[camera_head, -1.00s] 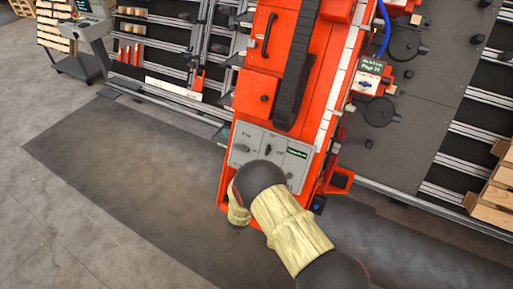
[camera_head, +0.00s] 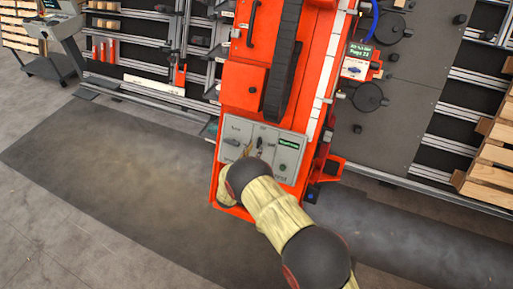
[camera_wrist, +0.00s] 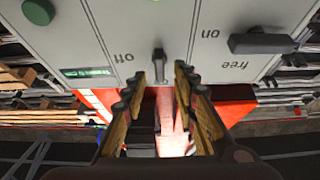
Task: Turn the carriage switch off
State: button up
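The carriage switch (camera_wrist: 159,63) is a small dark lever on a light grey panel, between the printed words "off" on the left and "on" on the right in the wrist view. The lever stands roughly upright in that view, between the two words. My gripper (camera_wrist: 161,78) is open, with one finger on each side of the lever's lower end; I cannot tell whether either touches it. The panel (camera_head: 235,125) sits at the lower end of the red carriage in the head view, where my arm hides part of it and most of the gripper.
A larger black lever (camera_wrist: 262,43) marked "free" is beside the switch. A green button (camera_wrist: 38,12) and a small green display (camera_wrist: 88,72) are on the same panel. A blue-knobbed box (camera_head: 355,68) is on the carriage's right side. Floor (camera_head: 110,180) left of the carriage is clear.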

aim_at(259, 143)
jog(key=shift+b+x, duration=0.3)
jog(key=shift+x, duration=1.2)
jog(key=shift+c, duration=0.8)
grip_shut()
